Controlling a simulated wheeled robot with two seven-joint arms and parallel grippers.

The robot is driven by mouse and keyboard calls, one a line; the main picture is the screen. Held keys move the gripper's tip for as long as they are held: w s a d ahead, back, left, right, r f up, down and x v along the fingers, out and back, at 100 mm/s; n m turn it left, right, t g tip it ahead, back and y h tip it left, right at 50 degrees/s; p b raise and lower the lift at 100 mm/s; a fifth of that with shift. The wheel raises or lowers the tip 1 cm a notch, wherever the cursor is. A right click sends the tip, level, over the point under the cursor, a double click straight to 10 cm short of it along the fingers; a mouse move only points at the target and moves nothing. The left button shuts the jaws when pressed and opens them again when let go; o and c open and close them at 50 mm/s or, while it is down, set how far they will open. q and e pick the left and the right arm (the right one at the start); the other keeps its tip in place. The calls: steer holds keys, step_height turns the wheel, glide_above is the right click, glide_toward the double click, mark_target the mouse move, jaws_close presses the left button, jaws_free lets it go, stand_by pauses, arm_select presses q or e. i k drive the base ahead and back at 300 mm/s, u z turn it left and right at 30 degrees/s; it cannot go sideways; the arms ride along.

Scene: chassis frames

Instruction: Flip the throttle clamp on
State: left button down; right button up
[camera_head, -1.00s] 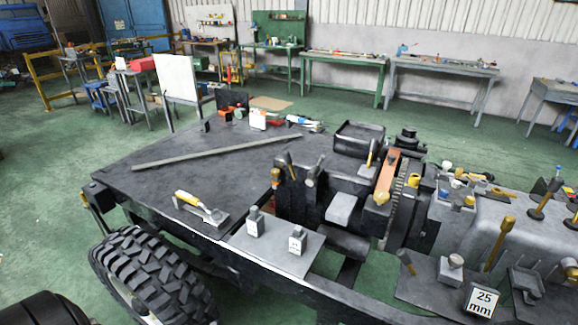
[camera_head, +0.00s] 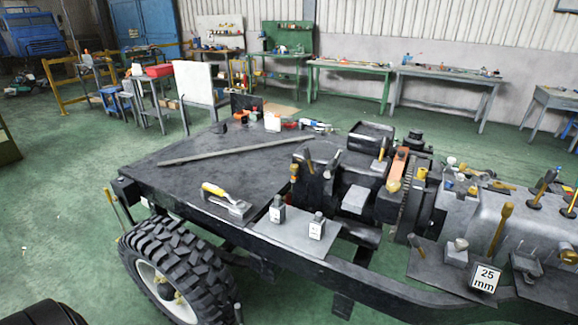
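A clamp with a yellow handle (camera_head: 214,191) and a grey metal base lies on the near edge of the dark chassis deck (camera_head: 190,178); its handle is low and slants down to the right. It may be the throttle clamp, but I cannot tell for sure. Several upright levers stand on the machinery at the right, one with a yellow grip (camera_head: 502,222). Neither of my grippers is in view.
The chassis has a large tyre (camera_head: 172,266) at its near left. Two small grey blocks with labels stand on a plate (camera_head: 298,238). Green floor (camera_head: 60,190) is open at the left. Workbenches (camera_head: 345,66) line the back wall.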

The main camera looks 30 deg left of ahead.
mark_target(305, 151)
steer(key=z, duration=0.05)
steer(key=k, duration=0.15)
steer(key=u, duration=0.45)
steer(key=i, duration=1.1)
steer(key=z, duration=0.4)
